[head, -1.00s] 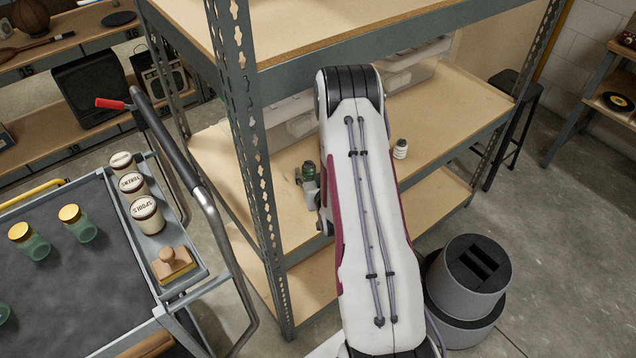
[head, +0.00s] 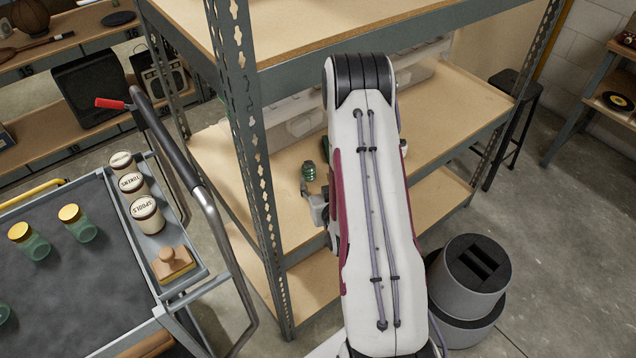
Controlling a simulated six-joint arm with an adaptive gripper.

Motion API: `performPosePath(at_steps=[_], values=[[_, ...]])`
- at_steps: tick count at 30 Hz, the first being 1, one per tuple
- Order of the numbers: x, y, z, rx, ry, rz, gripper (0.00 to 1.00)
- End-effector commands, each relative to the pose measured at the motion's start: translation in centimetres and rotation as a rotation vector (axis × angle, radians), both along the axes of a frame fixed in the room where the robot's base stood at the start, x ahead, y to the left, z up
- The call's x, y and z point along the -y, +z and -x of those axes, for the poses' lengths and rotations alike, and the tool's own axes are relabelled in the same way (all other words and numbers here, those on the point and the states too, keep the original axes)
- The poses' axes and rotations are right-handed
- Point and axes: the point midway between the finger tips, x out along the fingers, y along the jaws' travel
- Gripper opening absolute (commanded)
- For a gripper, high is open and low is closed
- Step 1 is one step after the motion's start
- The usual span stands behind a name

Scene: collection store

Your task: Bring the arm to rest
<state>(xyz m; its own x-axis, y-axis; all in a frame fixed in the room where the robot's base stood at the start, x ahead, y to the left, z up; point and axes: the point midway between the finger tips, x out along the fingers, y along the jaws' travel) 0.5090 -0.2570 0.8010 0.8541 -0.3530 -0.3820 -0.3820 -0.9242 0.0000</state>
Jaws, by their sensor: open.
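My arm reaches over the lower shelves of the rack in the head view. Its pale link hides most of my gripper (head: 318,207); only a grey part of it shows at the link's left edge, over the middle shelf (head: 455,110). The gripper is open. A small green jar (head: 308,172) stands on that shelf just beyond the visible gripper part, and no grip on it shows. A small bottle with a dark cap (head: 404,147) is almost wholly hidden behind the link's right edge.
The rack's upright post (head: 248,150) stands close left of my arm, and the upper shelf (head: 300,25) lies beyond it. Pale bins (head: 300,120) stand at the shelf's back. A trolley (head: 80,270) with jars, tins and a stamp is at left. A black stool (head: 515,120) stands at right.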

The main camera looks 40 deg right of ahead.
Motion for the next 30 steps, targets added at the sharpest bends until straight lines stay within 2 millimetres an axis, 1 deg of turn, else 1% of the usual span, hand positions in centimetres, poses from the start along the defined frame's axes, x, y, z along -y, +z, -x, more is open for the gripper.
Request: performPosePath(at_steps=[21,26,30], values=[[0.0,0.0,0.0,-0.001,0.0,-0.002,0.46],[-0.2,0.4,-0.2,-0.01,0.001,-0.014,0.46],[-0.6,1.0,-0.5,-0.035,0.003,-0.041,0.46]])
